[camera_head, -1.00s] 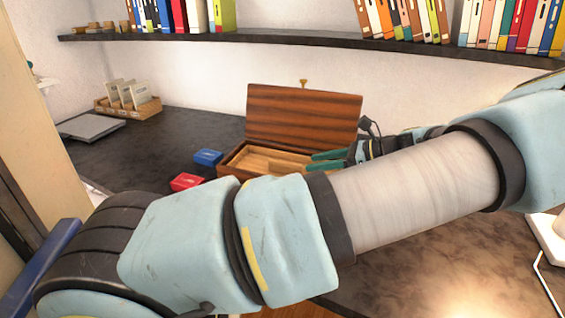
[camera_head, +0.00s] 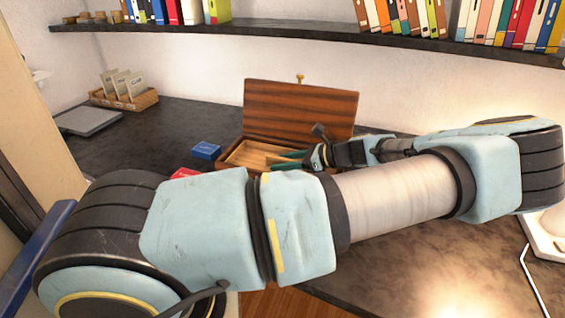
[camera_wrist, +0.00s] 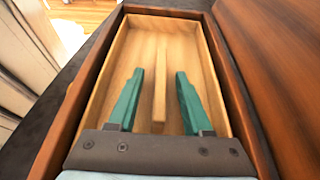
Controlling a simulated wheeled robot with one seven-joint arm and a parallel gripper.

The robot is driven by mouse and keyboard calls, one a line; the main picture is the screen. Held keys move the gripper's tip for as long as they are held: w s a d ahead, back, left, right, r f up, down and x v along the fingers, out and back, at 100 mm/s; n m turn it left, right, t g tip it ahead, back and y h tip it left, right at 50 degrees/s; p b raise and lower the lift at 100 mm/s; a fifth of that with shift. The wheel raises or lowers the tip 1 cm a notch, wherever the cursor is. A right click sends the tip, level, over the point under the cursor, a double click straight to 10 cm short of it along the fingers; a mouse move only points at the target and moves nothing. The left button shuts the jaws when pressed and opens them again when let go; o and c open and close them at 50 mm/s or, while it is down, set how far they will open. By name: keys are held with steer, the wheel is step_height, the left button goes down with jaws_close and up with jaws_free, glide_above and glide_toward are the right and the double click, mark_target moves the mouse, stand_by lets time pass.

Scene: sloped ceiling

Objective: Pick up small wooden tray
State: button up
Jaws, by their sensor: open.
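The small wooden tray (camera_head: 248,154) is pale wood and sits inside an open dark-brown wooden box. In the wrist view the tray (camera_wrist: 117,68) fills much of the picture, with a thin divider (camera_wrist: 160,88) running lengthwise down its middle. My gripper (camera_wrist: 159,74) is open, with one green finger on each side of the divider and a visible gap to it. In the head view my gripper (camera_head: 279,161) is at the right part of the box, partly hidden by my arm. I cannot tell how deep the fingertips are.
The box's raised lid (camera_head: 300,115) stands behind the tray. A blue small box (camera_head: 207,150) and a red one (camera_head: 186,174) lie to the left. A shelf of books (camera_head: 300,38) hangs above the dark desk (camera_head: 150,135).

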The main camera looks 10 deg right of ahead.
steer(key=shift+w+a+f, duration=0.15)
steer(key=shift+a, duration=0.15)
jaws_close()
stand_by(0.6)
